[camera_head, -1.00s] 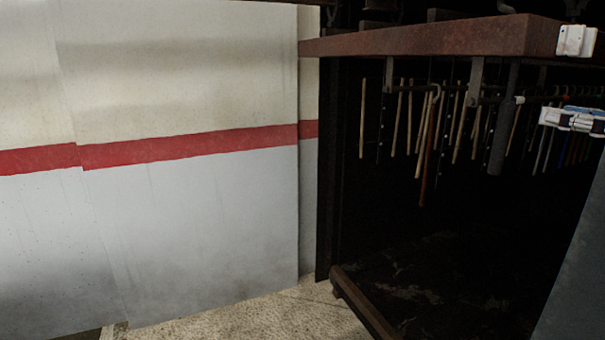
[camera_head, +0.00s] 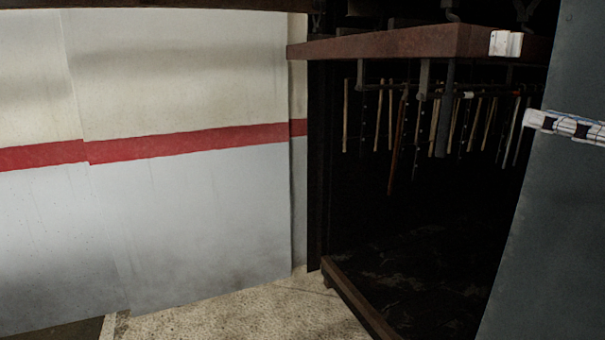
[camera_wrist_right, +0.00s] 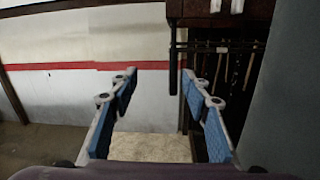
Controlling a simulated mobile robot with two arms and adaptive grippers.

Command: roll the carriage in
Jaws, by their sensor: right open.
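The carriage appears to be the rusty brown beam (camera_head: 400,45) with hooks, a rail and several hanging sticks below it, in the dark bay of the head view. A white block (camera_head: 506,43) sits on its near right end. A dark grey bar (camera_head: 443,110) hangs under the beam; it also seems to show in the right wrist view (camera_wrist_right: 173,65). My right gripper (camera_head: 545,122) shows at the right edge of the head view, below and right of the beam end. In the wrist view its blue-padded fingers (camera_wrist_right: 162,85) are apart with nothing between them. My left gripper is out of view.
A grey panel (camera_head: 545,220) stands at the right, close to my right gripper. A pale wall (camera_head: 180,210) with a red stripe fills the left. A brown floor rail (camera_head: 355,300) edges the bay. Speckled floor (camera_head: 240,315) in front is clear.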

